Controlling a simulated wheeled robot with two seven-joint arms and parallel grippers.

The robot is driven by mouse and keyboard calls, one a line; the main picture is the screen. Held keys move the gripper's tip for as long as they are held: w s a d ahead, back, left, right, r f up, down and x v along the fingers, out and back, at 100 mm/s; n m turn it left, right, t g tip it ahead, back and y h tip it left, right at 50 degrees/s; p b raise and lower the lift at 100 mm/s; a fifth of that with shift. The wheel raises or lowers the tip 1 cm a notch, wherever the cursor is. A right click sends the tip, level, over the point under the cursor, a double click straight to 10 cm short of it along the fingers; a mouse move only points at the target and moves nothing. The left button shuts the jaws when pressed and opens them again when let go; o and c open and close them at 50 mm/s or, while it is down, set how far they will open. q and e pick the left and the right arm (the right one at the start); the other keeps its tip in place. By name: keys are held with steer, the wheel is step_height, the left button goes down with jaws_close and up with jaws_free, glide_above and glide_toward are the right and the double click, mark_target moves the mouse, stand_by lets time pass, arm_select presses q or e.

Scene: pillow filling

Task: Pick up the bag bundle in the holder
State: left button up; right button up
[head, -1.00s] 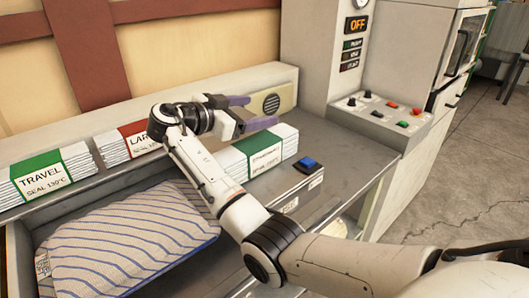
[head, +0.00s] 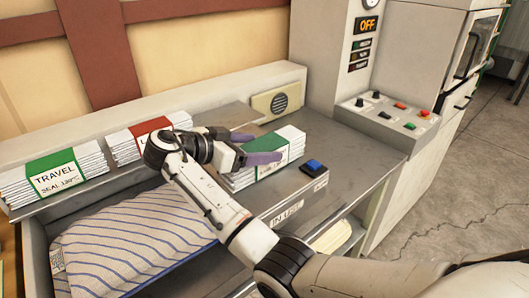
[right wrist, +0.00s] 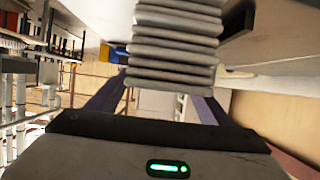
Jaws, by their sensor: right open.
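The bag bundle (head: 292,138), a stack of white folded bags with a green band, lies in the holder marked "IN USE" (head: 287,214) on the metal bench. My right gripper (head: 252,147) is open, its purple fingers level with the bundle and hiding part of its left end. In the right wrist view the layered bundle (right wrist: 175,45) shows between the spread fingers (right wrist: 155,105); I cannot tell whether they touch it. My left gripper is not in view.
A green-banded TRAVEL bundle (head: 55,177) and a red-banded bundle (head: 130,143) lie along the back left. A striped pillow (head: 135,240) lies in the front tray. A blue button (head: 313,165) is right of the bundle; a control panel (head: 390,117) stands behind it.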

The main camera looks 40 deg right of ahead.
steer(key=x, duration=0.2)
steer(key=shift+w+d+f, duration=0.1)
steer(key=shift+d+f, duration=0.1)
steer(key=shift+d, duration=0.15)
steer(key=shift+r, duration=0.1)
steer(key=c, duration=1.5)
